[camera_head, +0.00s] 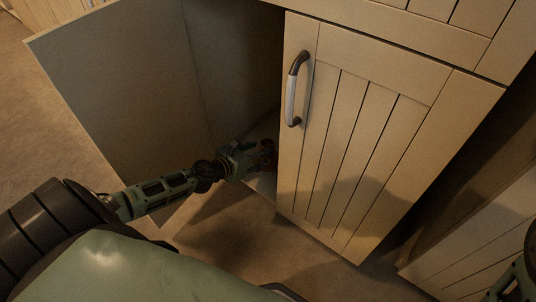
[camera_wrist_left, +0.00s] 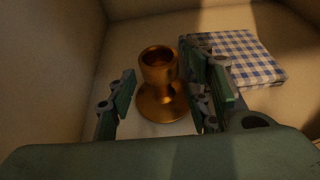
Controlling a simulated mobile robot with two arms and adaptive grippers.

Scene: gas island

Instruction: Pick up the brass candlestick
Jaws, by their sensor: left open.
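The brass candlestick (camera_wrist_left: 158,75) stands upright on the pale cabinet floor in the left wrist view. It has a round cup on top and a wide round base. My left gripper (camera_wrist_left: 166,88) is open, with one finger to the left of the candlestick and the other to its right; I cannot tell whether either touches it. In the head view my left gripper (camera_head: 262,156) reaches into the open cabinet, beside the edge of the closed door. The candlestick cannot be made out in the head view.
A blue-and-white checked cloth (camera_wrist_left: 236,57) lies right of the candlestick, close behind the right finger. The closed cabinet door (camera_head: 350,130) with its handle (camera_head: 296,90) stands right of my left arm. The open door panel (camera_head: 125,95) stands to its left.

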